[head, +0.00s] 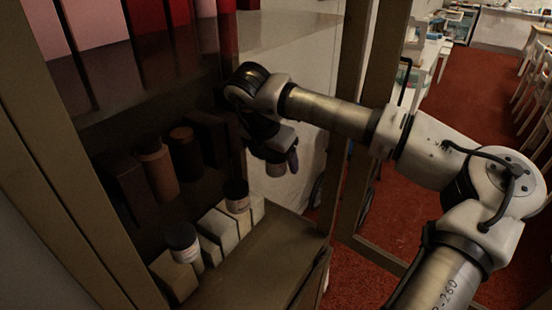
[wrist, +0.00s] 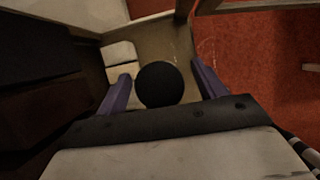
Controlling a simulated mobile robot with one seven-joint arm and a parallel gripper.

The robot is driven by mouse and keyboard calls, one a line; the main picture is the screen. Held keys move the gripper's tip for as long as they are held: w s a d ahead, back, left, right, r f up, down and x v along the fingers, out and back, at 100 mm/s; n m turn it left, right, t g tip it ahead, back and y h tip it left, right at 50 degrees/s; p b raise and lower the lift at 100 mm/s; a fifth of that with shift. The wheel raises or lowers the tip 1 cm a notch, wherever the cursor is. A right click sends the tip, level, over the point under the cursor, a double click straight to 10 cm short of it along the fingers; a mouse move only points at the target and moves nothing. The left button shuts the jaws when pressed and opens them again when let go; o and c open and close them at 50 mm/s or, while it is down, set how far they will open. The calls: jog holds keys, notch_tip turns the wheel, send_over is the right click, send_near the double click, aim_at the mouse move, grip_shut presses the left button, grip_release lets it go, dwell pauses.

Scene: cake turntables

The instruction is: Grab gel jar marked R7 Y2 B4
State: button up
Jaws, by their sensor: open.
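Two jars with dark lids and pale labels stand on the lower shelf in the head view: a nearer jar (head: 183,243) and a farther jar (head: 237,196). The label print is too small to read, so I cannot tell which is R7 Y2 B4. My gripper (head: 290,160) is above and right of the farther jar in the head view. In the wrist view my gripper (wrist: 160,82) is open, with a purple finger on each side of a round black lid (wrist: 160,85). Gaps show between lid and fingers. I cannot tell how far below the fingertips the lid lies.
Cream boxes (head: 217,231) stand beside the jars. Dark and brown containers (head: 157,170) fill the shelf behind, with red and pink ones (head: 95,22) above. The shelf front (head: 262,258) is bare. A cabinet post (head: 350,120) stands right of my gripper.

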jog(key=c, duration=1.1)
jog(key=shift+r, duration=0.2)
